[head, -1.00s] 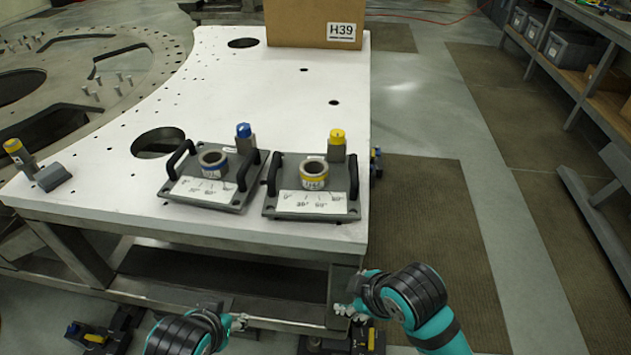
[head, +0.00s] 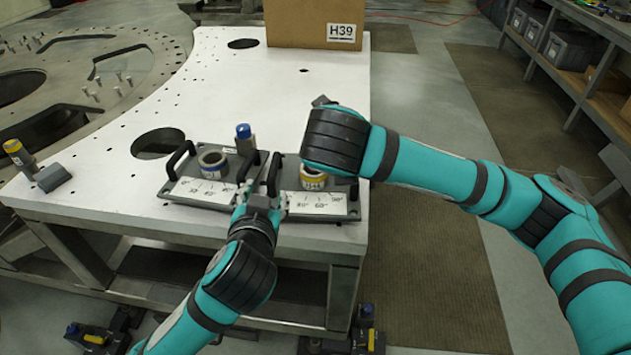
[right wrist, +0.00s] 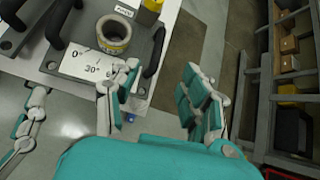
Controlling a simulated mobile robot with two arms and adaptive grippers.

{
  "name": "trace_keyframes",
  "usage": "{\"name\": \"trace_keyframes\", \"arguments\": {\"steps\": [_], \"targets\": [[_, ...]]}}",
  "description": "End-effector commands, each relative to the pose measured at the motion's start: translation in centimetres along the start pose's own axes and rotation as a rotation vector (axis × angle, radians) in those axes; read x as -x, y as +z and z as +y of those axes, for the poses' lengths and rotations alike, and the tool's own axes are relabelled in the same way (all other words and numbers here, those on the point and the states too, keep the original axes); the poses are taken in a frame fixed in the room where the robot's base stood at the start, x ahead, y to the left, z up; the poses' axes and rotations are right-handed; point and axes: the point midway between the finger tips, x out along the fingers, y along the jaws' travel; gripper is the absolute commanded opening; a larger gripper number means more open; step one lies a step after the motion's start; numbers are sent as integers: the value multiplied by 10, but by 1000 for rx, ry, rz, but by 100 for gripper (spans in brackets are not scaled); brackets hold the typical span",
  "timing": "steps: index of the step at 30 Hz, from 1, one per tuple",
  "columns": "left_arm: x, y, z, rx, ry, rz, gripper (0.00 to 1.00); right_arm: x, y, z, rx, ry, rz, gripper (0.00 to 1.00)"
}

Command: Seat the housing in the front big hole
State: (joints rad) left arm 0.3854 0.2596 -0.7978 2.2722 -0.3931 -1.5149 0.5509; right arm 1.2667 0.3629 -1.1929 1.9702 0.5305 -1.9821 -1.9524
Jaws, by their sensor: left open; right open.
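Two grey square plates with black handles lie side by side on the white table: one carries a blue-banded ring housing (head: 213,160), the other a yellow-banded ring housing (head: 312,179). The front big hole (head: 145,152) is an open dark oval left of the blue-marked plate. My left gripper (head: 262,196) is open at the plates' front edges, by the two inner handles; contact is unclear. My right gripper (right wrist: 160,105) is open and empty in the right wrist view, near the yellow-banded housing's plate and its outer handle (right wrist: 154,52). My right arm hides that gripper in the head view.
A cardboard box (head: 315,22) marked H39 stands at the table's back. A blue-capped post (head: 244,138) stands by the blue-banded housing. A yellow-capped post (head: 18,155) stands at the far left. The middle of the white table (head: 240,90) is clear.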

Motion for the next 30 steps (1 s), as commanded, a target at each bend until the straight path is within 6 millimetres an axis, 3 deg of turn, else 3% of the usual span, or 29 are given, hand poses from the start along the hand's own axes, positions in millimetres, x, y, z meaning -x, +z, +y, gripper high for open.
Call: {"name": "trace_keyframes", "arguments": {"steps": [10,17,21,30], "targets": [[-3,1,0,-1,0,-2,46,-3,-1,2,-3,7,2,46],[-19,1,0,-1,-2,-2,46,-18,-1,6,-5,17,1,46],[-34,1,-1,-2,-3,-3,46,-35,-3,1,-7,2,10,46],[-95,0,-1,-2,-2,-2,46,-96,-2,0,-6,0,6,46]]}}
